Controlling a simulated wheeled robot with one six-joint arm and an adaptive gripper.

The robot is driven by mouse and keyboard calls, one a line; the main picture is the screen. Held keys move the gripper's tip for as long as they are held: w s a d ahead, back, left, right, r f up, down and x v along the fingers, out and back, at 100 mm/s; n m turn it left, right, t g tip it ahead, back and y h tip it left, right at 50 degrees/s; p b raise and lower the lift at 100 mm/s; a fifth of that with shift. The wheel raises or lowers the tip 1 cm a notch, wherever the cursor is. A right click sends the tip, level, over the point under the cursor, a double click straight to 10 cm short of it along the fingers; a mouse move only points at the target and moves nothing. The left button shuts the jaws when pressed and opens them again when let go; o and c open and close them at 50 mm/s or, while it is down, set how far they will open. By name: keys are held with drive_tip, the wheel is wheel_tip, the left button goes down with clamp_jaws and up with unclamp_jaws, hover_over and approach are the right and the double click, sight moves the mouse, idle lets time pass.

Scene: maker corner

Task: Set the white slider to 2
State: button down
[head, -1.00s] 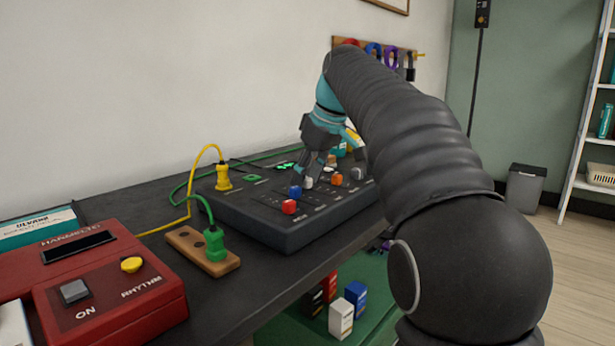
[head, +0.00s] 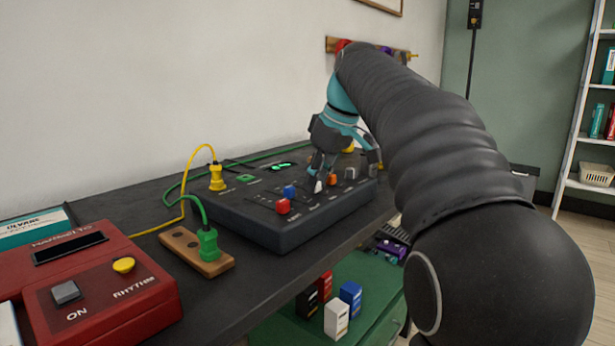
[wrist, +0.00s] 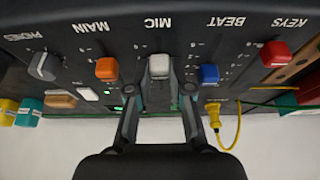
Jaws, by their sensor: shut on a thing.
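The white slider (wrist: 158,67) is the knob on the track labelled MIC, and it also shows in the head view (head: 318,187). It sits toward the labelled front edge of the dark mixer panel (head: 300,230). My gripper (wrist: 160,88) is shut on the white slider, with one finger on each side of it. In the head view my gripper (head: 317,176) reaches down onto the panel and partly hides the slider. The scale numbers beside its track are too small to read, so its setting cannot be told.
An orange slider (wrist: 107,69) and a blue slider (wrist: 208,73) flank it closely. A red slider (wrist: 275,54) and a grey slider (wrist: 44,66) lie farther out.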

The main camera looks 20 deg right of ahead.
drive_tip(key=c, duration=1)
unclamp_jaws()
drive_tip(key=shift+a, duration=0.1)
drive_tip(key=shift+c, duration=0.2)
drive_tip(key=v, duration=1.2)
drive_tip(key=shift+r, duration=0.1)
